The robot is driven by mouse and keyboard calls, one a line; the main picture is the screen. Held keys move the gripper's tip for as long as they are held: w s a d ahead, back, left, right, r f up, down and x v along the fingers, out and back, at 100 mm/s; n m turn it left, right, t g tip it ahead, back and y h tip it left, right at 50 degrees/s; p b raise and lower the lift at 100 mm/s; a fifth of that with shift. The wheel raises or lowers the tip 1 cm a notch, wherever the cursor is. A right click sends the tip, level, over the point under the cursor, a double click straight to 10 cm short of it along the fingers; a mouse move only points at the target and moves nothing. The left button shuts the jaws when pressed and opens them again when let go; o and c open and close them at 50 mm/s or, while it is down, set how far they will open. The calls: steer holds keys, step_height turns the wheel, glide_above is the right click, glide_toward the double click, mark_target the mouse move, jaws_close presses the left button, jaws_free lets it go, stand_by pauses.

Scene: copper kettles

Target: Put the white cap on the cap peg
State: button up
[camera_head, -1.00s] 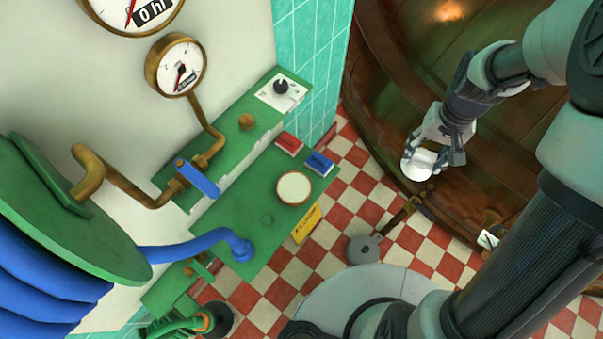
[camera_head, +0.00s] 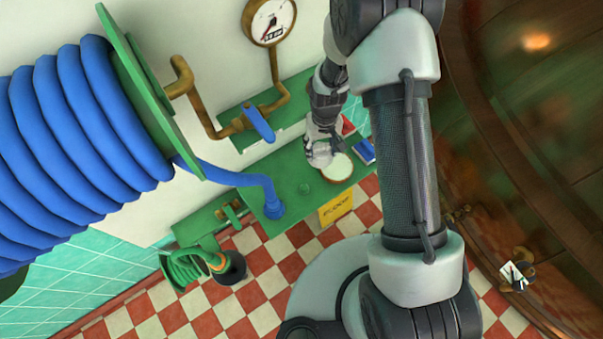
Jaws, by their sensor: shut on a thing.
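My gripper (camera_head: 322,146) is over the green bench, fingers pointing down, shut on the white cap (camera_head: 319,160). The cap is small here and partly hidden by the fingers. It is beside the upper left edge of a round cream disc (camera_head: 337,169) on the bench; I cannot tell how high above the bench it is. A small green round stub (camera_head: 304,189) stands on the bench just left of and below the disc. It looks bare and may be the cap peg, but no label shows.
The green bench (camera_head: 285,178) carries a red block (camera_head: 348,125) and a blue block (camera_head: 363,151) beyond my gripper. A blue valve handle (camera_head: 258,123) and a blue pipe (camera_head: 230,177) are to the left. A yellow sign (camera_head: 336,207) hangs at the front edge.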

steer(key=n, duration=0.2)
glide_above(305, 188)
step_height(305, 188, down, 12)
steer(key=f+b, duration=0.2)
steer(key=f, duration=0.1)
steer(key=f+b, duration=0.2)
steer(key=f, duration=0.1)
steer(key=shift+w+a+f, duration=0.15)
steer(key=shift+w+f, duration=0.05)
steer(key=shift+f, duration=0.05)
steer(key=shift+s+f+b, duration=0.15)
steer(key=shift+f+b, duration=0.45)
steer(key=shift+b, duration=0.05)
steer(key=o, duration=1.1)
step_height(305, 188, up, 12)
steer(key=shift+r, duration=0.1)
stand_by(0.4)
